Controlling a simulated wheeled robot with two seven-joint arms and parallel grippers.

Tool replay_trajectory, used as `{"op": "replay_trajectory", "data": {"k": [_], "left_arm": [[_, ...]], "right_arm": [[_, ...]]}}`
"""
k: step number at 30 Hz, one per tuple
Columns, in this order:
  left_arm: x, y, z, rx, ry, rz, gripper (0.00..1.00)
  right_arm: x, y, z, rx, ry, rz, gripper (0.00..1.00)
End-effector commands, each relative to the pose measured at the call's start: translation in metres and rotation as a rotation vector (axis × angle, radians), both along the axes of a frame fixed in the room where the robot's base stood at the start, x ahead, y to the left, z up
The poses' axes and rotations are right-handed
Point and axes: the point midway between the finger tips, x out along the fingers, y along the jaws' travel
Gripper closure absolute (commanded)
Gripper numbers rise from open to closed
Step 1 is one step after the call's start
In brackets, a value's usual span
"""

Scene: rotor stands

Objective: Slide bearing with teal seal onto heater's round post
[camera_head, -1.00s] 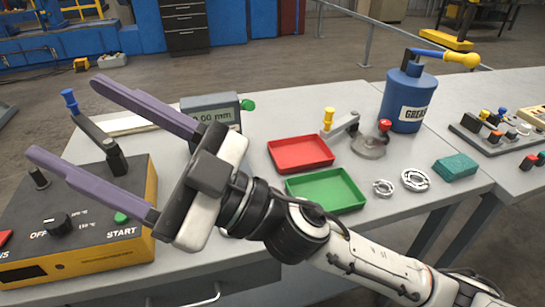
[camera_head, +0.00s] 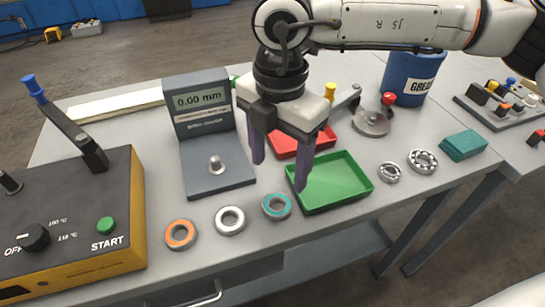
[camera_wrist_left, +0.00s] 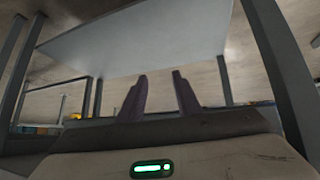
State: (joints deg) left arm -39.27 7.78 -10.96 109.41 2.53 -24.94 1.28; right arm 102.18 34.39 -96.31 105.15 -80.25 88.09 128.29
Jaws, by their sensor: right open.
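The bearing with the teal seal (camera_head: 265,209) lies flat at the table's front edge, left of the green tray. My right gripper (camera_head: 279,174) is open and points down above and behind it; nothing is between its fingers. The heater (camera_head: 75,226) is the black and yellow box at the left, with a START button and a lever with a blue grip. A dark round post (camera_head: 9,184) on its top is partly cut by the picture's left edge. My left gripper (camera_wrist_left: 160,76) shows in the left wrist view only, open and empty, seemingly below the table.
An orange-sealed bearing (camera_head: 180,246) and a plain ring (camera_head: 230,232) lie left of the teal one. A gauge (camera_head: 220,181) stands behind them. A green tray (camera_head: 362,184), red tray (camera_head: 283,154), two open bearings, a teal block (camera_head: 463,145) and blue can (camera_head: 408,80) are to the right.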

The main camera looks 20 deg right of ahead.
Motion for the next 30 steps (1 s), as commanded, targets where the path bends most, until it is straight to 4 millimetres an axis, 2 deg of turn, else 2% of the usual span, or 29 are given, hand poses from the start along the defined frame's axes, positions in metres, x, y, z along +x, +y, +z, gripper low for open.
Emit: {"op": "replay_trajectory", "data": {"k": [8,14,16,21,25,30], "left_arm": [[-0.002,0.0,-0.012,0.002,0.004,0.0,0.69],[-0.002,0.001,-0.025,0.002,0.005,0.0,0.69],[-0.002,0.001,-0.039,0.002,0.005,0.0,0.69],[-0.002,-0.001,-0.062,0.007,0.011,-0.007,0.69],[0.001,-0.007,-0.062,0.004,0.003,-0.018,0.69],[0.004,-0.013,-0.055,-0.006,-0.009,-0.024,0.69]], "right_arm": [[0.0,0.0,-0.023,-0.002,0.001,0.001,0.36],[-0.001,0.0,-0.051,0.0,0.001,0.002,0.36],[0.0,0.0,-0.067,0.002,0.001,0.002,0.36],[-0.001,0.0,-0.09,0.001,0.002,0.003,0.36],[0.0,0.001,-0.099,0.002,0.001,0.003,0.36],[0.0,0.001,-0.099,0.002,0.0,0.003,0.36]]}}
